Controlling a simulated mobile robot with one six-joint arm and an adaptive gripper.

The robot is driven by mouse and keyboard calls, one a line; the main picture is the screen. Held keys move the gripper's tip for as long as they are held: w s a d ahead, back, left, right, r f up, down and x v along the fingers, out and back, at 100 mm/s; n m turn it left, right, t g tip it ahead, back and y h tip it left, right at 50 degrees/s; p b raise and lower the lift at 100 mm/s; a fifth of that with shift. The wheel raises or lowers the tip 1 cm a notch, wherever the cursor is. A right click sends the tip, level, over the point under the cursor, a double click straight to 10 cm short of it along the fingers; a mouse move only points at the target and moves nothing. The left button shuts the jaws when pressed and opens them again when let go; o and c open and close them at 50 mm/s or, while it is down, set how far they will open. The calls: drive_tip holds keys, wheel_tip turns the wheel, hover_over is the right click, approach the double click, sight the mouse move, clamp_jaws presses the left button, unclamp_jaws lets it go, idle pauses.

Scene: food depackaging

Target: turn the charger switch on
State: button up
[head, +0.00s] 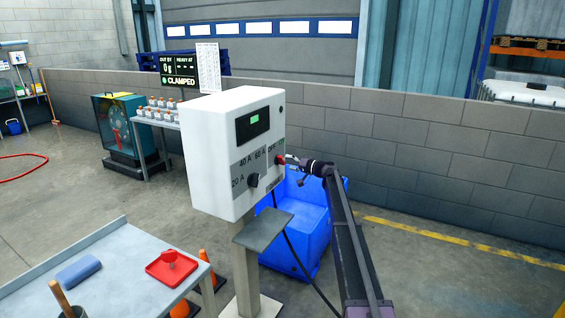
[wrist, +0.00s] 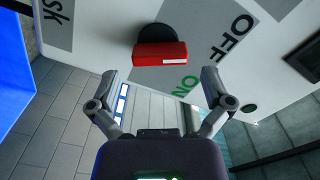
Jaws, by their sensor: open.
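The charger is a white box (head: 215,150) on a post in the head view, with a display (head: 253,123) and a black knob (head: 252,180). Its red switch (head: 281,159) is on the right of the front face. In the wrist view the red switch (wrist: 160,54) is a bar on a black round base, with OFF and green ON printed beside it. A white mark is at the bar's right end; I cannot tell which label it points to. My gripper (head: 291,160) is open in front of the switch. In the wrist view my gripper (wrist: 159,74) has its fingertips apart, one each side of the bar.
A blue bin (head: 310,215) stands on the floor behind the charger, below my arm. A small grey shelf (head: 262,229) juts out under the box. A table (head: 110,285) with a red tray (head: 165,278) is at the lower left. A block wall (head: 420,150) runs behind.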

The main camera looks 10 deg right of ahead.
sight(282, 163)
drive_tip(key=shift+x, duration=1.85)
drive_tip(key=c, duration=1)
drive_tip(key=shift+o, duration=0.2)
drive_tip(key=shift+d, duration=0.15)
